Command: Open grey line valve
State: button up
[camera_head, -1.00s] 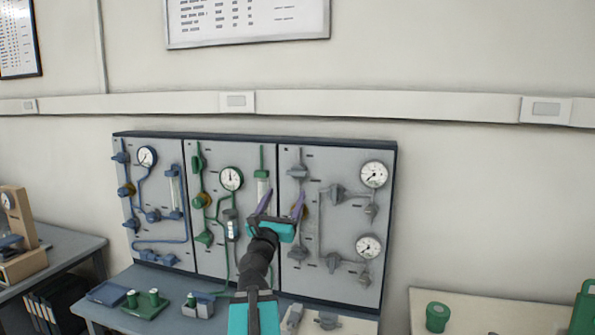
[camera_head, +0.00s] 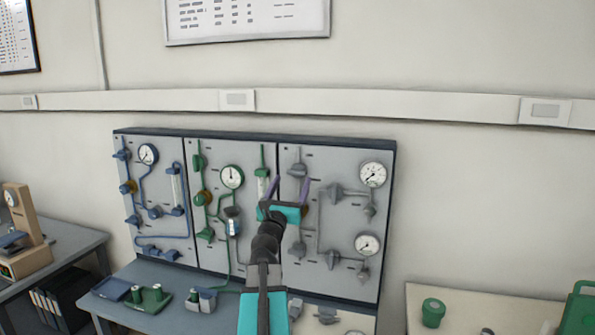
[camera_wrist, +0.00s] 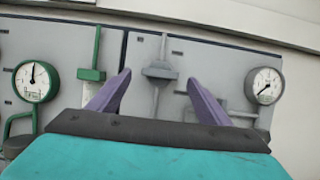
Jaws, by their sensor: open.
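The grey line runs on the right-hand panel (camera_head: 342,275) of the wall board. A grey valve-like fitting (camera_head: 298,169) sits near the top of its left pipe and also shows in the wrist view (camera_wrist: 160,70). Another grey fitting (camera_head: 298,250) is lower on that pipe; I cannot tell which is the named valve. My gripper (camera_head: 290,184) is open and empty in front of the panel's left part. In the wrist view its purple fingers (camera_wrist: 158,79) appear on either side of the upper fitting, without visible contact. My gripper hides the middle of the pipe.
Round gauges (camera_head: 372,174) and more grey fittings (camera_head: 335,192) are to the right. The green line panel, with its gauge (camera_head: 232,177), is left of my gripper. A bench (camera_head: 150,276) with small green and grey items stands below the board.

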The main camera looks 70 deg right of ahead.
aim_at(295, 174)
jog(key=shift+p+x, duration=0.8)
jog(key=shift+x, duration=2.2)
jog(key=shift+f, duration=0.1)
